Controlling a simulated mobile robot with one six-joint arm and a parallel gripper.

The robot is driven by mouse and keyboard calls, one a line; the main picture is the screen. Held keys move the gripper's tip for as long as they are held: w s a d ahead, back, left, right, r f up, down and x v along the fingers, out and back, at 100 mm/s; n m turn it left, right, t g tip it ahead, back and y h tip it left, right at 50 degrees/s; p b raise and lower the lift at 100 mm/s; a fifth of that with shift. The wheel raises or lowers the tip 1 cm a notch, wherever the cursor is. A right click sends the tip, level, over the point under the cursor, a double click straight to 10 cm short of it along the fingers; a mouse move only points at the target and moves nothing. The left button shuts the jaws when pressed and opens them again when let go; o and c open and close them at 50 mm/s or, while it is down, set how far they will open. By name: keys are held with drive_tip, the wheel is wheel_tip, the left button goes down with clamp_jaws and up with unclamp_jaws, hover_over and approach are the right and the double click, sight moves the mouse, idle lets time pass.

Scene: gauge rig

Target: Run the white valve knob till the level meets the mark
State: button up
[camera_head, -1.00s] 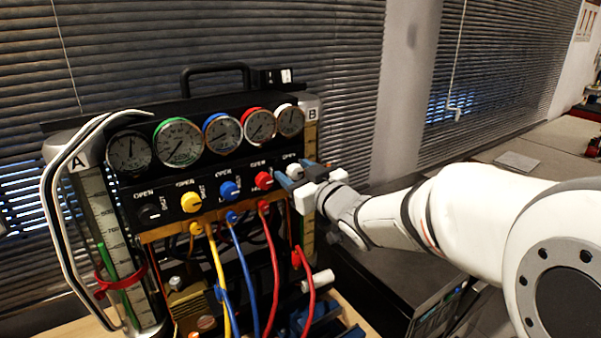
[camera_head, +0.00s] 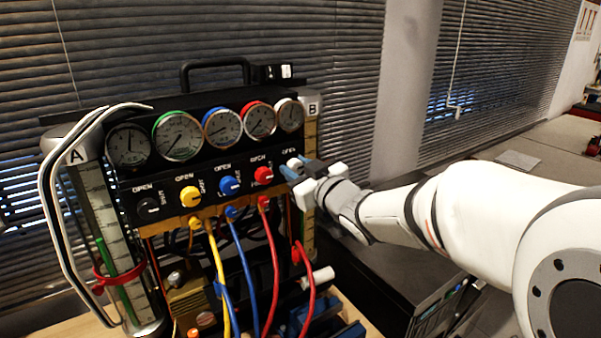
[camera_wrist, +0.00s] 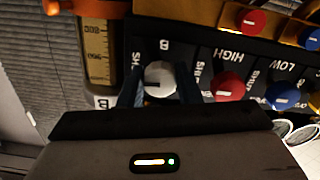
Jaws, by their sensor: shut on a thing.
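The white valve knob (camera_head: 295,162) is at the right end of the gauge rig's knob row; it also shows in the wrist view (camera_wrist: 160,78). My gripper (camera_wrist: 161,90) is shut on it, one dark finger on each side. In the head view my gripper (camera_head: 300,172) reaches the knob from the right. Tube B (camera_head: 310,135) stands behind my gripper, partly hidden. Its scale (camera_wrist: 96,50) shows in the wrist view beside an orange clamp (camera_wrist: 90,7); I cannot make out its liquid level. Tube A (camera_head: 92,195) has a green column and a red ring (camera_head: 118,277).
Red (camera_head: 263,175), blue (camera_head: 229,185), yellow (camera_head: 190,196) and black (camera_head: 148,208) knobs line the panel left of the white one. Several gauges (camera_head: 222,127) sit above. Coloured hoses (camera_head: 245,270) hang below. A dark box with a screen (camera_head: 440,305) stands at lower right.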

drive_tip(key=n+b, duration=0.3)
drive_tip(key=b, duration=0.1)
drive_tip(key=shift+f, duration=0.1)
drive_tip(key=n+b, duration=0.5)
drive_tip(key=shift+n, duration=0.4)
drive_tip(key=n+b, duration=0.3)
drive_tip(key=n, duration=0.1)
drive_tip(key=shift+r, duration=0.2)
drive_tip(key=shift+r+n+b, duration=0.15)
drive_tip(key=shift+n+b, duration=1.2)
drive_tip(key=shift+n, duration=0.75)
drive_tip(key=o, duration=1)
drive_tip(key=shift+w, duration=0.1)
drive_tip(key=shift+c, duration=0.2)
